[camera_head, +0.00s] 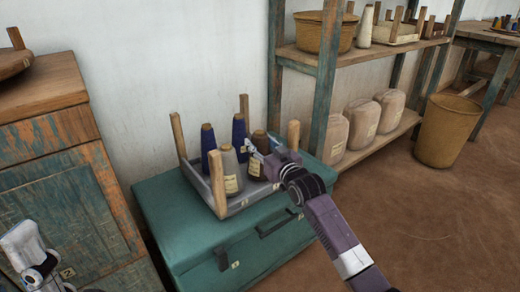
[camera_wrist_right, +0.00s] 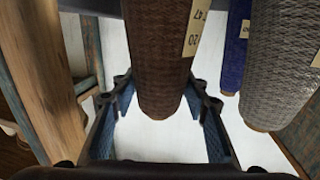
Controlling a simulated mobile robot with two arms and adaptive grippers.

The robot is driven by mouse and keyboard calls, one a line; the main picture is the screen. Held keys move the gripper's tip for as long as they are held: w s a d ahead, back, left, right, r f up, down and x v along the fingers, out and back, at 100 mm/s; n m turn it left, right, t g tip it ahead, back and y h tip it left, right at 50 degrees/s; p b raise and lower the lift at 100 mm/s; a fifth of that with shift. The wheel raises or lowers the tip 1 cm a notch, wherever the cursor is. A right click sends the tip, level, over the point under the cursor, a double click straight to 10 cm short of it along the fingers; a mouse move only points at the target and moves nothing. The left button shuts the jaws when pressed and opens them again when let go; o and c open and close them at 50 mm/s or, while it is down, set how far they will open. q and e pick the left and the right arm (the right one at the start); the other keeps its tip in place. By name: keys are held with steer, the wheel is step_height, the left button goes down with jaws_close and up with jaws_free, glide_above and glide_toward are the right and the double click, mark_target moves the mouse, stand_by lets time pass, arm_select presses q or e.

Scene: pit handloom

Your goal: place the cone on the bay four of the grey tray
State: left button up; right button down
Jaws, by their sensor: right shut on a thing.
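The brown cone (camera_head: 257,158) is upright at the right of the grey tray (camera_head: 240,203). My right gripper (camera_head: 254,149) is shut on its narrow upper part. In the right wrist view the brown cone (camera_wrist_right: 160,60) is between the two fingers (camera_wrist_right: 160,128). I cannot tell whether its base touches the tray floor. A grey cone (camera_head: 231,172) stands beside it at the front, and two blue cones (camera_head: 208,142) (camera_head: 239,134) stand behind. Part of my left arm shows at the lower left, but its finger state is unclear.
The tray has wooden corner posts (camera_head: 178,135) and sits on a green trunk (camera_head: 190,235). A shelf rack (camera_head: 315,85) with pale containers (camera_head: 361,122) stands to the right, near a basket (camera_head: 447,130). A wooden cabinet (camera_head: 60,190) stands left. The floor at right is clear.

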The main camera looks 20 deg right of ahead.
steer(key=shift+f, duration=0.2)
steer(key=c, duration=1.1)
jaws_free()
steer(key=shift+f, duration=0.1)
steer(key=shift+c, duration=0.2)
